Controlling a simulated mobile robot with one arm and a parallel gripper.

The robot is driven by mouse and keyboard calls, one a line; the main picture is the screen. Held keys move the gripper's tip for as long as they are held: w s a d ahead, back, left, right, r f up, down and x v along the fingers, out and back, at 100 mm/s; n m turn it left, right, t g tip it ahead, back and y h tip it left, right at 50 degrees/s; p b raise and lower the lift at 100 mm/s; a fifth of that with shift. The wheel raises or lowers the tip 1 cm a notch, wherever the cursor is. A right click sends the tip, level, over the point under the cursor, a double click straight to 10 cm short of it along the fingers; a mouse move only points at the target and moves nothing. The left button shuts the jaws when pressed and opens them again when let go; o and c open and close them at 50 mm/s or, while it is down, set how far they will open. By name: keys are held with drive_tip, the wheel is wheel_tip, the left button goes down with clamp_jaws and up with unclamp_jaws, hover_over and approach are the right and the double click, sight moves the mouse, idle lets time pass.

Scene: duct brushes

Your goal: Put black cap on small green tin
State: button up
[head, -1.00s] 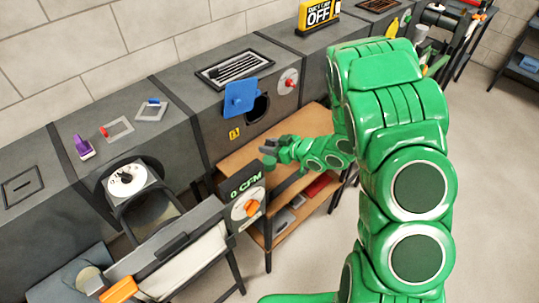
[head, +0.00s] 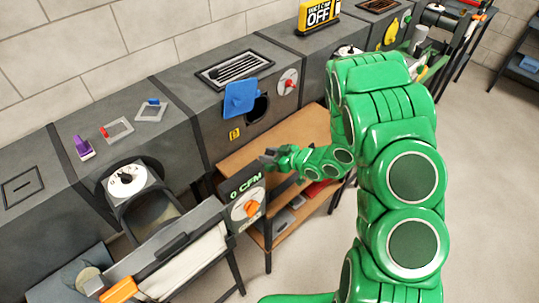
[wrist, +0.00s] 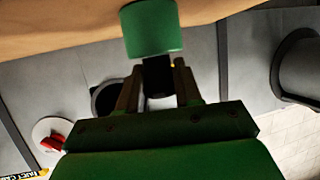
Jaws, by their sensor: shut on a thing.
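My gripper (head: 269,159) is at the left part of the wooden bench in the head view, too small there to show what it holds. In the wrist view my gripper (wrist: 158,66) has its two brown fingers closed around a small black piece, which looks like the black cap (wrist: 158,78). The small green tin (wrist: 152,30) is a plain green cylinder just beyond the fingertips. The cap's far end meets or overlaps the tin's edge; I cannot tell whether they touch. I cannot make out the tin in the head view.
The wooden bench (head: 232,161) has bare room right of my gripper. A dial panel reading 0 CFM (head: 246,203) stands close at the front left. Grey ducts line the wall, with an open blue flap (head: 240,98) beside a round hole. A yellow sign (head: 319,15) stands farther back.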

drive_tip(key=o, duration=1)
drive_tip(key=shift+f, duration=0.1)
drive_tip(key=shift+d+r, duration=0.15)
drive_tip(key=shift+r, duration=0.1)
drive_tip(key=v, duration=1.1)
drive_tip(key=shift+s+d+r, duration=0.1)
drive_tip(key=shift+s+d, duration=0.1)
drive_tip(key=shift+d, duration=0.1)
drive_tip(key=shift+w, duration=0.1)
